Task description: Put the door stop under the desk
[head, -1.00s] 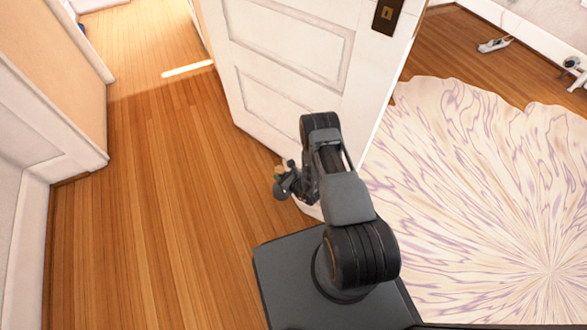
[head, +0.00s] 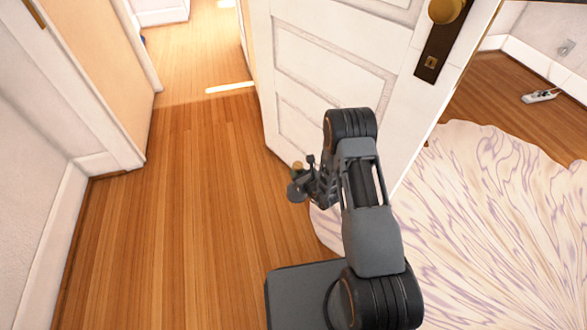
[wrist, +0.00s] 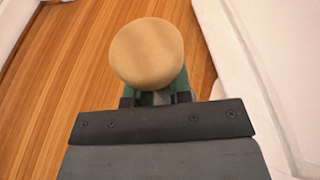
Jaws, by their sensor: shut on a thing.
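The door stop (wrist: 147,53) is a round, tan, smooth-topped piece. It fills the upper middle of the wrist view, directly in front of my gripper (wrist: 156,97). My gripper is shut on it, and the jaws are mostly hidden behind it. In the head view my gripper (head: 305,183) is held out in front of the white door, with a small tan bit of the door stop (head: 297,167) showing at its tip. The desk is not in view in either camera.
A white panelled door (head: 335,75) with a brass knob (head: 447,10) stands open close beyond my arm. A pale swirled rug (head: 470,230) lies at right, with a power strip (head: 540,96) beyond. Bare wood floor (head: 190,220) is clear at left, beside a white wall.

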